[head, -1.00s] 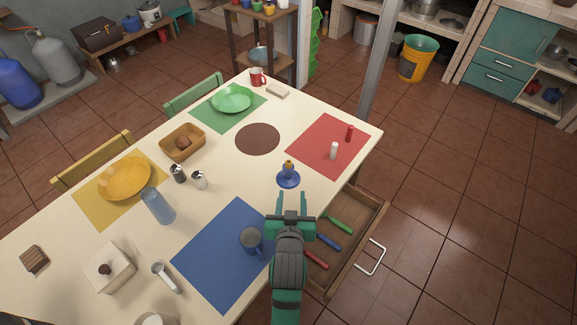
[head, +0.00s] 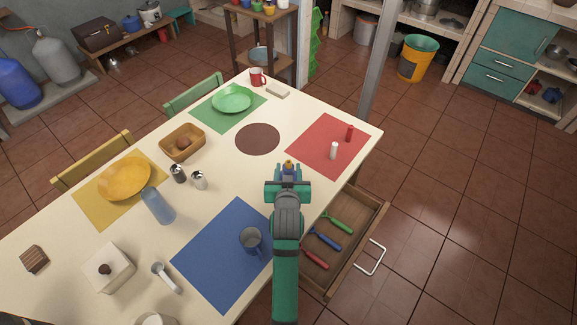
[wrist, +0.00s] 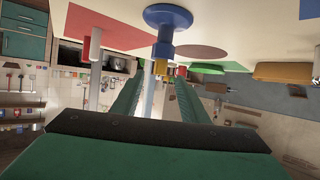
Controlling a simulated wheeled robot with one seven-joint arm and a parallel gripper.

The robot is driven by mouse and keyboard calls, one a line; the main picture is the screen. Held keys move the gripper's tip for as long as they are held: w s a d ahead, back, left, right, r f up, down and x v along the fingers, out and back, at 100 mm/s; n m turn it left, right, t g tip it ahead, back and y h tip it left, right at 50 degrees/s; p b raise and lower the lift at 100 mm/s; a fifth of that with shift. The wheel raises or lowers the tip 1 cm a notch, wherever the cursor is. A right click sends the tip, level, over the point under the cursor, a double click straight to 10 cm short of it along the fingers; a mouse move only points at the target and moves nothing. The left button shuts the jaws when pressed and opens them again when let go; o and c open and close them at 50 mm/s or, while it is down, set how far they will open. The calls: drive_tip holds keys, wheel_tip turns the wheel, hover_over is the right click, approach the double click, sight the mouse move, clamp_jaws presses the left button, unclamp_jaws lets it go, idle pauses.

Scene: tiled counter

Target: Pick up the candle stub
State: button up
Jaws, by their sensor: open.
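A small yellow-orange candle stub (head: 288,163) stands upright in a blue candle holder (head: 297,169) on the table, mostly hidden behind my gripper in the head view. In the wrist view, which looks upside down, the stub (wrist: 160,67) shows at the end of the blue holder (wrist: 168,16). My gripper (head: 288,179) is close in front of the holder. In the wrist view my gripper (wrist: 158,80) is open, its two fingers apart with the stub lined up between their tips. I cannot tell whether the tips reach past it.
A white shaker (head: 333,151) and a red one (head: 349,133) stand on the red mat to the right. An open drawer (head: 375,216) with several coloured-handled tools lies below right.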

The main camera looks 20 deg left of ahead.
sight(289, 162)
drive_tip(key=shift+x, duration=1.55)
clamp_jaws()
drive_tip(key=shift+r, duration=0.1)
